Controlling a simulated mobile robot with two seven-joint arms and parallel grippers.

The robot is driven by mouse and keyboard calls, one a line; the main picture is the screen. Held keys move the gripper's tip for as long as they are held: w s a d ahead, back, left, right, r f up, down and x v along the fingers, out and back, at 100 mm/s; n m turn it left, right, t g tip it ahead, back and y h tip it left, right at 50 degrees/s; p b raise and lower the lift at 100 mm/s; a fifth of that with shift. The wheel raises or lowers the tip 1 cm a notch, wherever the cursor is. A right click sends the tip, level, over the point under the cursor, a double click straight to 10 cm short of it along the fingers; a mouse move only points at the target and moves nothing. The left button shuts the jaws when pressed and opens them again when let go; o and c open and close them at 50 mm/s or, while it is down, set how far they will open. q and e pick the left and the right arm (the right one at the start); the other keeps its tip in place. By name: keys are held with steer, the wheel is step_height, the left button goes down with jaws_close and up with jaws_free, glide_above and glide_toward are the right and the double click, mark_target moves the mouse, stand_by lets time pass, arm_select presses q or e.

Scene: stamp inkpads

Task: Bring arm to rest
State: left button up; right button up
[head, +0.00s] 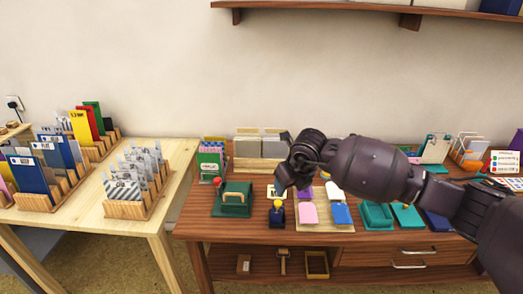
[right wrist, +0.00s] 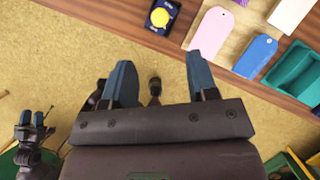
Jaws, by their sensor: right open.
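My right arm comes in from the right in the head view, and its gripper (head: 288,180) is above the front of the dark table (head: 190,222). In the right wrist view the right gripper (right wrist: 162,68) has its two blue fingers wide apart with nothing between them. A stamp with a yellow knob (head: 277,206) stands on a dark blue base below the gripper; its knob (right wrist: 160,17) shows beyond the fingers in the wrist view. A second gripper with blue tips, seemingly my left one (right wrist: 33,120), shows at the lower left of the wrist view. Its opening is too small to judge.
A board with pink (head: 308,213), blue (head: 341,213) and white tags lies beside the stamp. Teal trays (head: 377,216) are under the arm. A pale table (head: 160,210) with card racks stands left.

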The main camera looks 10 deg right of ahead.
steer(key=s+a+r+m+t+y, duration=0.2)
steer(key=a+r+m+t+y, duration=0.1)
steer(key=a+r+y, duration=0.45)
steer(key=s+a+r+m+t+y, duration=0.2)
steer(key=a+r+m+y, duration=0.1)
steer(key=a+r+y, duration=0.5)
steer(key=s+d+f+m+t+h, duration=0.2)
steer(key=d+f+m+t+h, duration=0.2)
steer(key=d+f+m+h, duration=0.55)
steer(key=s+d+f+m+t+h, duration=0.3)
steer(key=f+m, duration=0.4)
steer(key=m, duration=0.7)
steer(key=s+d+f+m+g+h, duration=0.2)
steer(key=s+d+f+m, duration=0.2)
steer(key=s+f, duration=0.6)
steer(key=s+d+f+m+g+h, duration=0.2)
steer(key=s+f, duration=0.7)
steer(key=s, duration=0.6)
steer(key=d+m+g, duration=0.1)
steer(key=d+m, duration=0.1)
steer(key=d, duration=0.1)
steer(key=shift+f+m, duration=0.35)
steer(key=shift+f, duration=0.05)
